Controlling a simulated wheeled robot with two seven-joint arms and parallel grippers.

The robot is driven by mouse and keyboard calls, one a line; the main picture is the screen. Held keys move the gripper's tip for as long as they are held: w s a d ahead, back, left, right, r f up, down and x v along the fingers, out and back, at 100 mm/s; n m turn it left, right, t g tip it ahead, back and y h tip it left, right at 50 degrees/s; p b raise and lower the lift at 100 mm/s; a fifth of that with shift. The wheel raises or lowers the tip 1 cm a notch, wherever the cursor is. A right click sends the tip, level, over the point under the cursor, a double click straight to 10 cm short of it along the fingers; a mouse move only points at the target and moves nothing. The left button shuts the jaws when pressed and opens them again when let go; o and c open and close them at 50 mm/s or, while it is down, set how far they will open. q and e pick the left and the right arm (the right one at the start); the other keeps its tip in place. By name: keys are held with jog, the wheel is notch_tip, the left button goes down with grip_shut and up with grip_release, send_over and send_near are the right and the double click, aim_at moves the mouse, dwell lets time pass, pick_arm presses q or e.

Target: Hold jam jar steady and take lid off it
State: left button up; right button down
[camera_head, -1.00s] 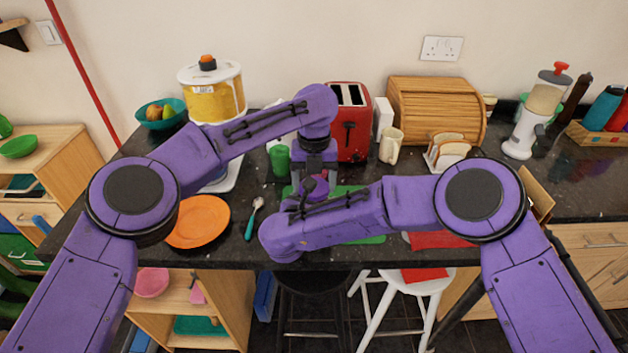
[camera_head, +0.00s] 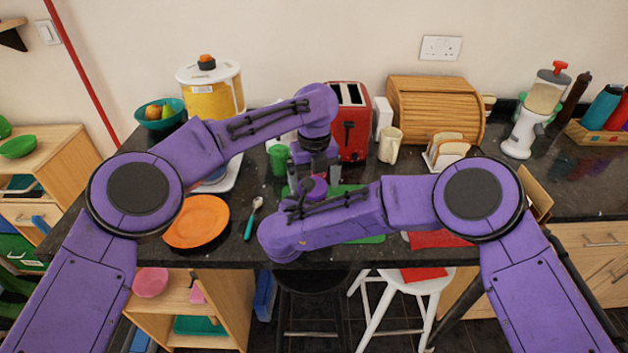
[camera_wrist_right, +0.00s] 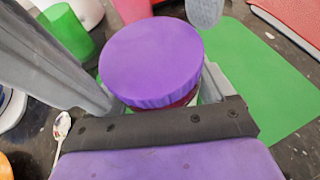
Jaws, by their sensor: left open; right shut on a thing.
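The jam jar (camera_wrist_right: 188,101) stands between the jaws of my right gripper (camera_wrist_right: 163,92); only a narrow reddish strip of it shows below the lid. The round purple lid (camera_wrist_right: 150,58) sits on top of the jar, and also shows in the head view (camera_head: 315,187). My left gripper (camera_head: 315,174) points down just above the lid, with its fingers spread to either side and nothing held.
A green mat (camera_head: 352,191) lies around the jar. A green cup (camera_head: 279,160) stands close at its left, with a spoon (camera_head: 252,217) and an orange plate (camera_head: 197,222) further left. The red toaster (camera_head: 350,125), a mug (camera_head: 391,146) and a toast rack (camera_head: 447,152) stand behind.

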pick_arm(q)
jog(key=shift+r, duration=2.3)
pick_arm(e)
jog(key=shift+d, duration=0.15)
pick_arm(q)
jog(key=shift+a, duration=0.1)
pick_arm(e)
grip_release()
pick_arm(q)
jog(key=shift+f, duration=0.1)
